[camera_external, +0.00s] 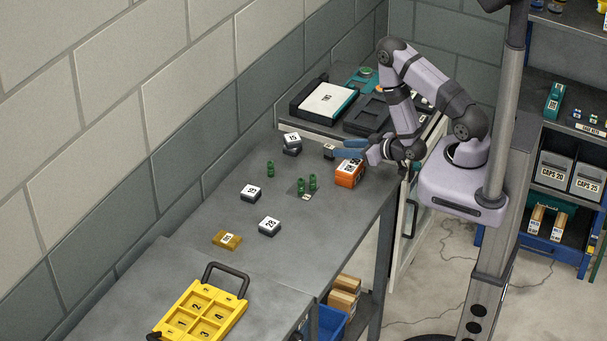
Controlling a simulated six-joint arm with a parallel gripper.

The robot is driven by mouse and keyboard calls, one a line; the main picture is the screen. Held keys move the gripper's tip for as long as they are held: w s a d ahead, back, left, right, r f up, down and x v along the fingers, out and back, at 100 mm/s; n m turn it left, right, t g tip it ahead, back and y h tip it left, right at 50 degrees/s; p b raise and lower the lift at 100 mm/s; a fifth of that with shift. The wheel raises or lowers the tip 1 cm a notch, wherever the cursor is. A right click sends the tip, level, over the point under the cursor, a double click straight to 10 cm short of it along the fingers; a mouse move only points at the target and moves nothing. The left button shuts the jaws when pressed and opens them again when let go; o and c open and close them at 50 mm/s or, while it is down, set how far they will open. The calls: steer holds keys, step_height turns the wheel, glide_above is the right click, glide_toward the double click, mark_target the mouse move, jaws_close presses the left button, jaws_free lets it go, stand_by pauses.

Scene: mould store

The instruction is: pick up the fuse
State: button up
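No part is plainly marked as the fuse, so I cannot tell which one it is. An orange labelled box (349,174) sits just below the gripper. Green cylinders stand on the bench, one alone (270,168) and two together (306,185) at a small marked patch.
Dark blocks with white numbered tops (251,193) lie around, two stacked (292,144). A brass-coloured block (227,240) and a yellow numbered tray (229,314) are nearer. A white-topped case (325,101) and dark tray (368,117) stand behind. The bench's front middle (300,250) is clear.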

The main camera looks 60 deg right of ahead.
mark_target(333, 148)
steer(key=shift+w+f+b, duration=0.2)
steer(key=shift+w+b, duration=0.1)
steer(key=shift+w, duration=0.15)
steer(key=shift+p+x, duration=0.7)
steer(key=shift+x, duration=1.6)
steer(key=shift+c, duration=0.7)
jaws_close()
